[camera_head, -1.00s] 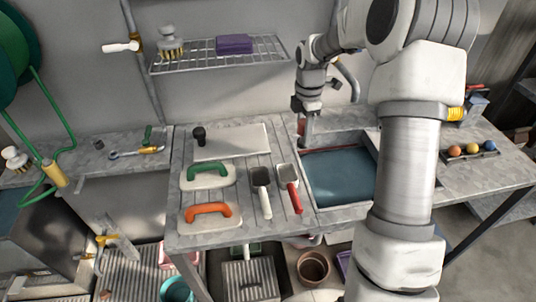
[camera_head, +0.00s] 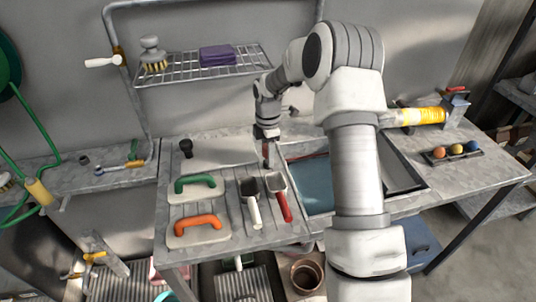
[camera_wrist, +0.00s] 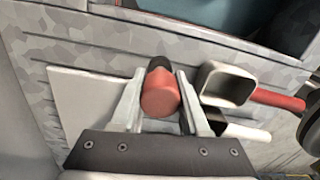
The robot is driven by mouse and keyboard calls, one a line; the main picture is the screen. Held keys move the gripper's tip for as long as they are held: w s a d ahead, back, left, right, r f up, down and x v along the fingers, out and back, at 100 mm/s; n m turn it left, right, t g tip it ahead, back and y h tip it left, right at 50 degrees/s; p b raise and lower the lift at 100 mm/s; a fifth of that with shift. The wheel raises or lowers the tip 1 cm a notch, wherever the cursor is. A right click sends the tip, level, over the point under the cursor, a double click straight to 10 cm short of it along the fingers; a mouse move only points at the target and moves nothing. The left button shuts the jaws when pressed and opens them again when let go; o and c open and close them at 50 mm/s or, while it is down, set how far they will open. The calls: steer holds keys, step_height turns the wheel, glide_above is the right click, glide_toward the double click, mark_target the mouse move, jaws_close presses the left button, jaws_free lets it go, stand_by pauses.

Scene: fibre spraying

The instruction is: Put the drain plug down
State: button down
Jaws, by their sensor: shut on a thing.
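My gripper (camera_head: 267,158) is shut on a red, rounded piece with a dark end, which I take to be the drain plug (camera_wrist: 160,93). In the wrist view it sits upright between the two pale fingers. In the head view it shows only as a small red patch. It is over the worktop, between the white board (camera_head: 218,153) and the sunken basin (camera_head: 312,186), just behind the two trowels. I cannot tell whether the plug touches the worktop.
Green-handled (camera_head: 196,184) and orange-handled (camera_head: 198,226) floats lie to the left. A black knob-like object (camera_head: 186,148) stands by the board. A wire shelf (camera_head: 180,77) hangs behind.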

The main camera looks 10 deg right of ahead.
steer(key=shift+f, duration=0.1)
steer(key=c, duration=0.8)
jaws_free()
steer(key=shift+f, duration=0.1)
steer(key=shift+c, duration=0.2)
steer(key=o, duration=0.4)
steer(key=shift+o, duration=0.2)
